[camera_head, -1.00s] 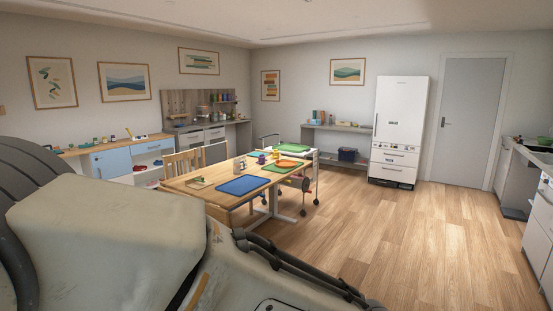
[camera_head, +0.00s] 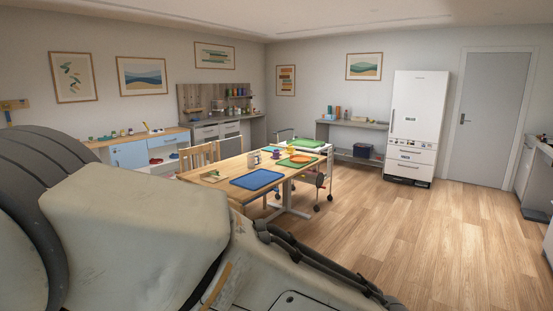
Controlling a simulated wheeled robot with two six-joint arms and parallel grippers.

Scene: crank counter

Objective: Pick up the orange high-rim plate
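The orange plate (camera_head: 301,158) lies near the far right end of the wooden table (camera_head: 226,184), across the room from me. It is small in the view, and its rim height is hard to tell. It seems to lie on or beside a green mat (camera_head: 287,165). Neither of my grippers is in view. A large pale part of my own body fills the lower left of the picture.
A blue mat (camera_head: 256,180) lies on the table's near side. Chairs (camera_head: 196,156) stand along its left side. A white trolley with a green top (camera_head: 306,144) stands behind it. The wood floor (camera_head: 400,230) to the right is clear.

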